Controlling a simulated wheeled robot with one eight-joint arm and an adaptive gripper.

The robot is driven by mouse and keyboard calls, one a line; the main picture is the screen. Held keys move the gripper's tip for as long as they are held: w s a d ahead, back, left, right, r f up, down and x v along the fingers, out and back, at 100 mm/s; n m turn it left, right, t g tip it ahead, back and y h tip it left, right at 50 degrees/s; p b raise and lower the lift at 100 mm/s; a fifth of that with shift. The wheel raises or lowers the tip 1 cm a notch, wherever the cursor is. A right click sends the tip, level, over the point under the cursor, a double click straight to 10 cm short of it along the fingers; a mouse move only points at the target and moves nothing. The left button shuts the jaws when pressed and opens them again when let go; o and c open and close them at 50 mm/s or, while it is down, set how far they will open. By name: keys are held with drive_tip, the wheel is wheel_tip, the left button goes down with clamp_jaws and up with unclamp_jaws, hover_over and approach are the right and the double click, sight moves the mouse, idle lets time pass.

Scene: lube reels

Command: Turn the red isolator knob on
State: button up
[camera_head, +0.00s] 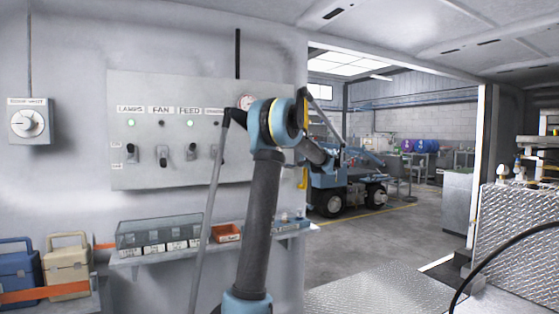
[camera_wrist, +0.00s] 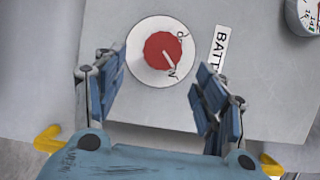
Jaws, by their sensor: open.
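The red isolator knob (camera_wrist: 158,47) sits on a round white plate (camera_wrist: 143,73) in the wrist view. Its pale pointer line slants to the lower right, toward small black lettering that is hard to read. More lettering shows at the plate's upper right. My gripper (camera_wrist: 158,76) is open, with its blue fingers left and right of the plate. The left fingertip overlaps the plate's edge; the right one is just beyond it. In the head view the knob is not visible.
A label starting "BATT" (camera_wrist: 217,45) is partly behind the right finger. A gauge (camera_wrist: 305,14) is at the upper right. In the head view, the grey switch panel (camera_head: 140,92), a door-light switch (camera_head: 29,122) and a shelf (camera_head: 130,260) with bins line the wall.

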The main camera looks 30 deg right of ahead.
drive_tip(key=shift+v, duration=2.8)
drive_tip(key=s+a+f+n+g+y, duration=0.1)
drive_tip(key=a+f+n+g, duration=0.15)
drive_tip(key=a, duration=0.95)
drive_tip(key=a+f+n+g, duration=0.1)
drive_tip(key=a+f+g, duration=0.2)
drive_tip(key=a, duration=0.8)
drive_tip(key=s+a+f+n+g, duration=0.1)
drive_tip(key=s+a+f+g, duration=0.1)
drive_tip(key=s+a+f, duration=0.45)
drive_tip(key=s+a+f+n+g, duration=0.2)
drive_tip(key=s+a, duration=0.1)
drive_tip(key=a, duration=0.7)
drive_tip(key=s+a+f+n+g+h, duration=0.2)
drive_tip(key=s+a+f, duration=0.3)
drive_tip(key=s, duration=0.3)
drive_tip(key=s+a+f+n+g+h, duration=0.1)
drive_tip(key=s+a+f, duration=0.4)
drive_tip(key=s+f, duration=0.15)
drive_tip(key=s+d+f+n+g+h, duration=0.1)
drive_tip(key=s+f+n+h, duration=0.3)
drive_tip(key=s+f, duration=0.9)
drive_tip(key=shift+s+d+g+h, duration=0.4)
drive_tip(key=shift+s+g, duration=0.05)
drive_tip(key=shift+s, duration=0.65)
